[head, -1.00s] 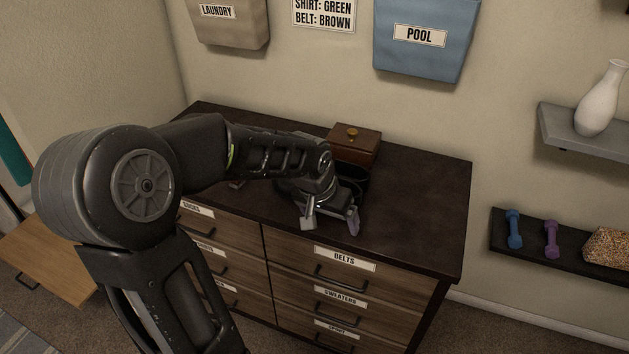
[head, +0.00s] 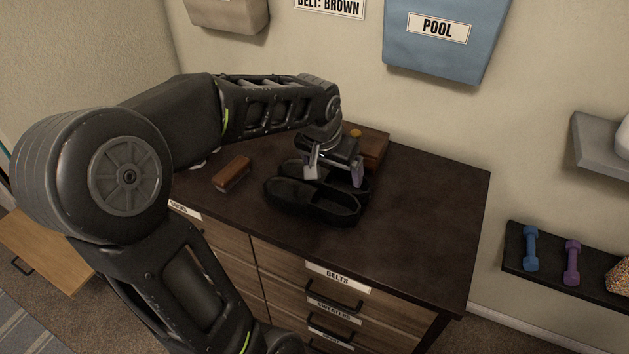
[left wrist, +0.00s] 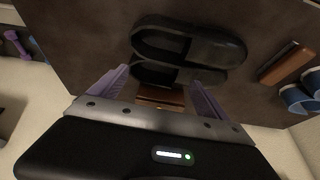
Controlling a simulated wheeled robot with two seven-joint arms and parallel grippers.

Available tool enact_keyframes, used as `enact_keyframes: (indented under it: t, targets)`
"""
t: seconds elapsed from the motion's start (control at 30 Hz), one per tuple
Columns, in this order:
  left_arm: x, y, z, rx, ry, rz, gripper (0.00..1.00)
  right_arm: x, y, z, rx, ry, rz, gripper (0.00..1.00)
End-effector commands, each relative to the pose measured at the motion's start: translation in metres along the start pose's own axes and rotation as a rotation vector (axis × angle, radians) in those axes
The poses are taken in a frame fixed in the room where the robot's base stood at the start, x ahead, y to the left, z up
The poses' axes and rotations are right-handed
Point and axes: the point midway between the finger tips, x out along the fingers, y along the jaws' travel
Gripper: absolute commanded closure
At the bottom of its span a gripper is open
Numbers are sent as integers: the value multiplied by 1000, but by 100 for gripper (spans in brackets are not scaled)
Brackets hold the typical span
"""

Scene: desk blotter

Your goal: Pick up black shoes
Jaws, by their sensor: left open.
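A pair of black shoes (head: 312,202) lies side by side on the dark dresser top (head: 420,210). My left gripper (head: 335,174) is open above the rear shoe and hides part of it; the front shoe shows almost whole. My right gripper is not in view.
A brown wooden box (head: 373,148) with a knob stands behind the shoes. A brown brush-like block (head: 232,174) lies left of them. Blue round items (left wrist: 300,98) show at the right of the left wrist view. The dresser's right side is clear.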

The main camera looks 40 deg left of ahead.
Motion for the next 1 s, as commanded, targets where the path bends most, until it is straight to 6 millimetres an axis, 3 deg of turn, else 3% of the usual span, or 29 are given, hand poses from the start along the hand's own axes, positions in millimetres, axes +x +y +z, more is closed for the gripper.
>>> enact_keyframes:
  t: [0.23, 0.5, 0.83, 1.0]
  targets:
    - [3, 0, 0, 0, -1, 0, 12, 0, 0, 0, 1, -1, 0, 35]
    - [26, 0, 0, 0, -1, 0, 12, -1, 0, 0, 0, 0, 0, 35]
    - [29, -1, 1, 0, -2, 0, 12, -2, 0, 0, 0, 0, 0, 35]
    - [48, -2, 2, -1, -6, 1, 12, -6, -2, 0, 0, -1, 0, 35]
